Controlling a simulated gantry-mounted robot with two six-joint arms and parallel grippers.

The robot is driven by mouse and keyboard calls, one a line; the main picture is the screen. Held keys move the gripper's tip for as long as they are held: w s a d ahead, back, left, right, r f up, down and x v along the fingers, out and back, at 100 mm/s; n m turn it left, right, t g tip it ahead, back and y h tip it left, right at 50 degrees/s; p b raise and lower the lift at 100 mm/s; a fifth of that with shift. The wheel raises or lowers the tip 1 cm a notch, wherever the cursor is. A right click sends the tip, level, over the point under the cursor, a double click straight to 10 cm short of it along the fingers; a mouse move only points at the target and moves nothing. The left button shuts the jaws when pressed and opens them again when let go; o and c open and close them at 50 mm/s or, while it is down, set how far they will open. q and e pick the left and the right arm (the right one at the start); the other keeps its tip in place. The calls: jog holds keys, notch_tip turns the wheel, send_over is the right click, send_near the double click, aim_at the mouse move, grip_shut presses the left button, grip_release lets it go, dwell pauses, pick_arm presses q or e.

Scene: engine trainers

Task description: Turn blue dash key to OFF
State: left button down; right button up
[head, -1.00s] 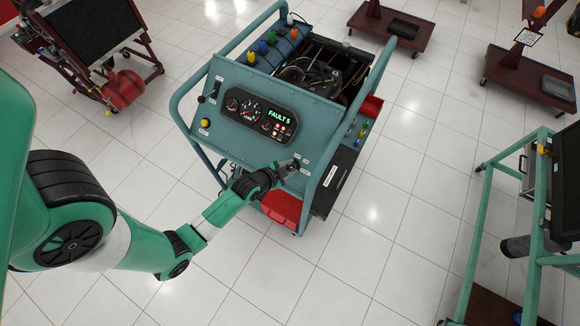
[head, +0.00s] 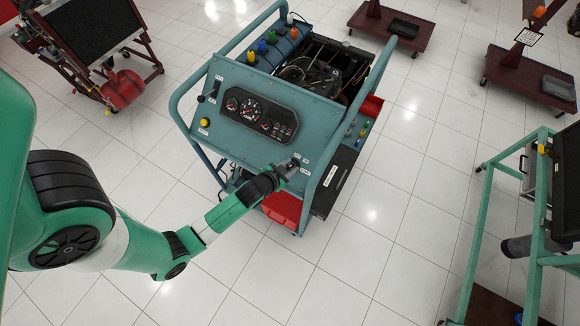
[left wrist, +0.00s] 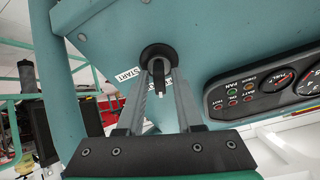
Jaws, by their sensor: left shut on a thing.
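The blue engine trainer (head: 232,142) stands in the middle of the head view with its sloped dash facing me. My left gripper (head: 292,165) is at the lower right of the dash. In the left wrist view its two fingers (left wrist: 159,75) are closed on the dash key (left wrist: 159,85), which sits in a round black switch (left wrist: 157,54) by a START label (left wrist: 128,75). The other labels are partly hidden or unreadable. The gauge cluster (head: 260,115) is dark, and its lamps show unlit in the left wrist view (left wrist: 242,92). My right gripper is not in view.
A yellow button (head: 205,122) and a black lever are on the dash's left side. Tube rails (head: 318,175) flank the dash, one near my gripper. A red tray (head: 283,207) is below. Other trainers stand at left and right, with open tiled floor between.

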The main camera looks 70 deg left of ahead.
pick_arm(q)
jog(key=shift+n+y+b, duration=0.4)
jog(key=shift+n+b, duration=0.65)
jog(key=shift+n, duration=1.25)
jog(key=shift+g, duration=0.3)
jog(key=c, duration=0.9)
grip_release()
jog(key=p+v, duration=0.2)
jog(key=v, duration=0.9)
jog(key=shift+s+d+r, duration=0.1)
jog(key=shift+s+r, duration=0.05)
jog(key=shift+s, duration=0.1)
